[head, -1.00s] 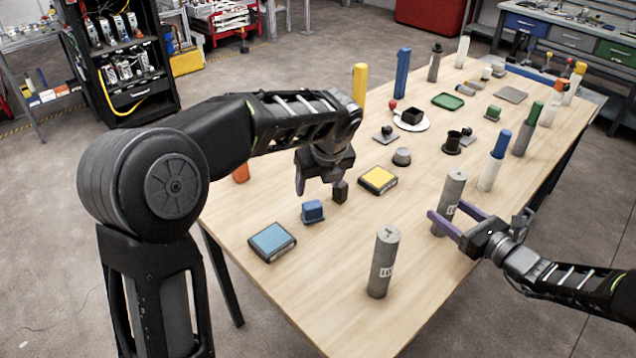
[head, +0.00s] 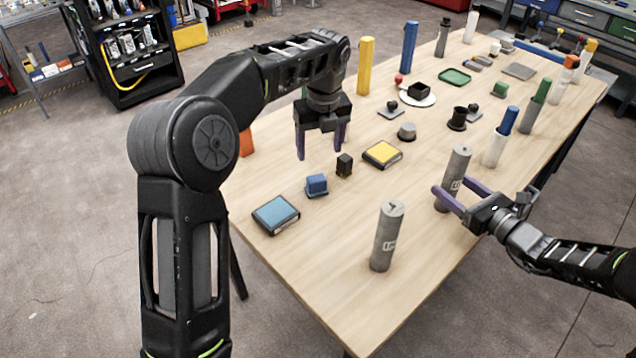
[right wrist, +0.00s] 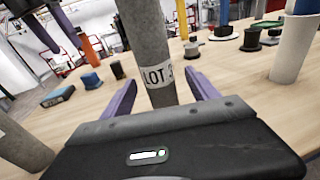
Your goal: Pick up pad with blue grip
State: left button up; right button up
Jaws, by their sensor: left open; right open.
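A small block with a blue grip (head: 316,183) on a dark base stands on the table, left of a small black block (head: 344,165). The blue-grip block also shows in the right wrist view (right wrist: 91,80). My left gripper (head: 321,148) is open and empty, pointing down above the table behind these two blocks. My right gripper (head: 453,190) is open, with its fingers on either side of a grey cylinder (head: 455,172). In the right wrist view the cylinder (right wrist: 148,40), labelled LOT, stands upright between the fingers; I cannot tell whether they touch it.
A flat blue-topped box (head: 276,214) lies nearer the left table edge. A yellow-topped box (head: 382,154) is to the right of the black block. Another grey cylinder (head: 387,236) stands in front. Several upright cylinders and small parts fill the far table.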

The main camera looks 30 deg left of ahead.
aim_at(317, 178)
pick_arm(q)
jog(key=shift+f, duration=0.15)
jog(key=f, duration=0.6)
jog(key=shift+w+a+f, duration=0.25)
jog(key=shift+w+a, duration=0.1)
jog(key=shift+a, duration=0.05)
jog(key=f, duration=0.5)
jog(key=shift+w+a+f, duration=0.1)
jog(key=shift+w+a, duration=0.15)
jog(key=shift+a, duration=0.05)
jog(key=shift+c, duration=0.2)
grip_shut()
notch_tip(317, 178, up, 10)
jog(key=shift+r, duration=0.1)
dwell(1.1)
dwell(0.6)
